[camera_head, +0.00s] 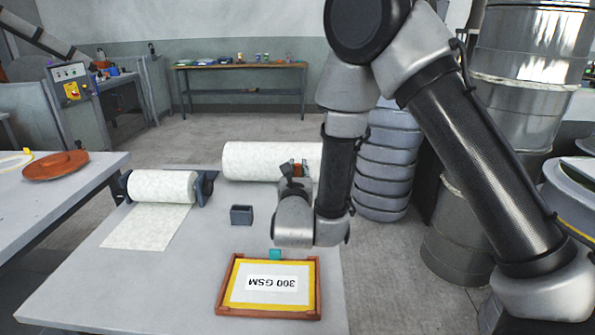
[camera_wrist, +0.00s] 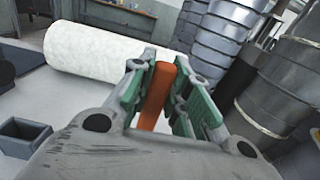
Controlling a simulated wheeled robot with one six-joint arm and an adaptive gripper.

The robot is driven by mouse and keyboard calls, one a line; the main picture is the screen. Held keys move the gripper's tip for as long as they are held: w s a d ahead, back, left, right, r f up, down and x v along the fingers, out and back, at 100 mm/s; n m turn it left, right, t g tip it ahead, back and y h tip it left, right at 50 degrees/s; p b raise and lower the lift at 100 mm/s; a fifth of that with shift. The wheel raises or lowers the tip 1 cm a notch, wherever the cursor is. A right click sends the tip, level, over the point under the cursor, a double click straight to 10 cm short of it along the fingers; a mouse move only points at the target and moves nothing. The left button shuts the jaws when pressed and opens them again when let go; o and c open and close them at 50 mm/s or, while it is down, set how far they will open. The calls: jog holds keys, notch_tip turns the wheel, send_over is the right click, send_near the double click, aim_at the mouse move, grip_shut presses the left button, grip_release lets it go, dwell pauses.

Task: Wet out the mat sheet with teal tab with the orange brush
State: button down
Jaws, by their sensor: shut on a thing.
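The mat sheet with the teal tab (camera_head: 275,254) lies in an orange-brown frame (camera_head: 220,290) at the front of the table. It is yellow-edged with a white "300 GSM" label (camera_head: 271,284). My gripper (camera_head: 296,178) is above the table's back part, in front of the big white roll. In the wrist view my gripper (camera_wrist: 160,100) is shut on an orange upright piece, the orange brush (camera_wrist: 157,98). The brush's lower end is hidden behind the gripper body. The brush is apart from the mat sheet.
A small dark open box (camera_head: 241,215) stands left of my gripper. A white roll (camera_head: 160,187) on a dark holder feeds a sheet at left. A large white roll (camera_head: 250,161) lies at the back. Stacked grey drums (camera_head: 385,165) stand behind at right.

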jog(key=shift+f, duration=0.5)
dwell(1.1)
jog(key=shift+r, duration=0.15)
jog(key=shift+r, duration=3.45)
